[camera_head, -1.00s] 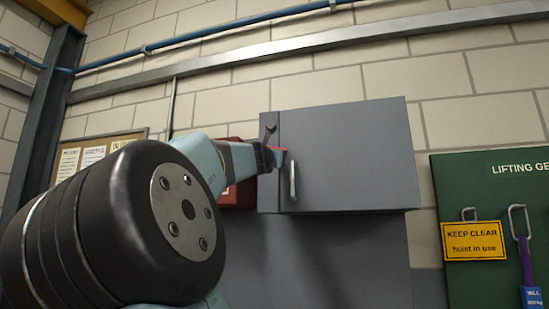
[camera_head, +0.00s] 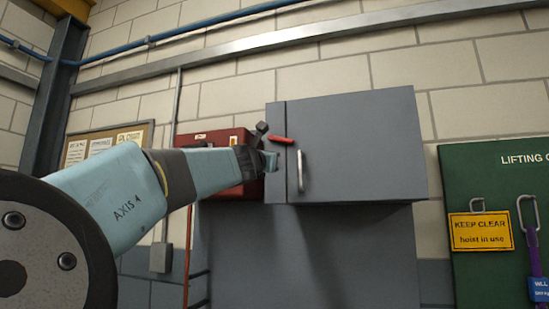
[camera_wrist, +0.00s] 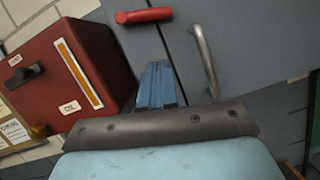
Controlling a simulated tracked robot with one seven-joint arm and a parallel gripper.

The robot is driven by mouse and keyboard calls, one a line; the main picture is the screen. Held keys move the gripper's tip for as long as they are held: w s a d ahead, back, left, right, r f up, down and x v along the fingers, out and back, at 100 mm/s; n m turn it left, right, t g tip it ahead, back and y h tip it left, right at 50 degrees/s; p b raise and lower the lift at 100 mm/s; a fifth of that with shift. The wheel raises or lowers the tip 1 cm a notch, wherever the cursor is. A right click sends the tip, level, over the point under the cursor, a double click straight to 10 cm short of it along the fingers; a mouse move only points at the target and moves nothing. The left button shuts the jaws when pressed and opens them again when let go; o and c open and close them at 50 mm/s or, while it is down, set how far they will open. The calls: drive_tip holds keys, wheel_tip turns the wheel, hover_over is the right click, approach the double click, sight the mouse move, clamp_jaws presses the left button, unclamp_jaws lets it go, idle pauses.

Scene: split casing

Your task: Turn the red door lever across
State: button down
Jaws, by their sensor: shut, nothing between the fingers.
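The red lever (camera_head: 281,140) sits on the front of a grey cabinet (camera_head: 355,145), near the upright seam at its left side. The lever lies nearly level across that seam, its right end slightly lower. My gripper (camera_head: 271,161) is shut and empty, just below and slightly left of the lever. In the wrist view the blue fingers (camera_wrist: 160,84) are together and the red lever (camera_wrist: 143,15) shows beyond them, apart from them. A silver door handle (camera_head: 300,171) stands upright to the right of the lever. Nothing hides the lever.
A red box (camera_head: 218,147) is on the wall left of the cabinet, partly behind my arm. A green board (camera_head: 490,205) with hanging gear and a yellow sign (camera_head: 480,232) is at the right. The door face right of the handle is clear.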

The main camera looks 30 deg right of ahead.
drive_tip(key=shift+v, duration=1.95)
